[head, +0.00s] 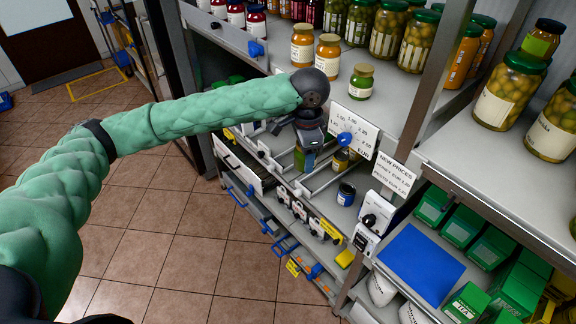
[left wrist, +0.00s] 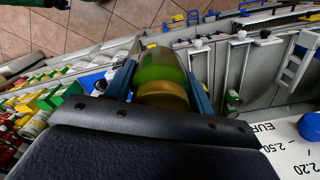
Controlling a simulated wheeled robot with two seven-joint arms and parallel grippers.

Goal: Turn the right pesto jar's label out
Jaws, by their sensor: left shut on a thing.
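My left gripper (head: 307,146) reaches down in front of the middle shelf. In the left wrist view its two blue-grey fingers (left wrist: 162,72) are on either side of a green jar (left wrist: 158,68) with a gold lid, and it is shut on this jar. I cannot tell from the wrist view which way its label faces. In the head view the held jar (head: 300,160) is mostly hidden by the gripper. My right gripper is not in view.
A price card (head: 354,131) hangs on the upper shelf edge, close right of my gripper. A shelf post (head: 428,78) rises at the right.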

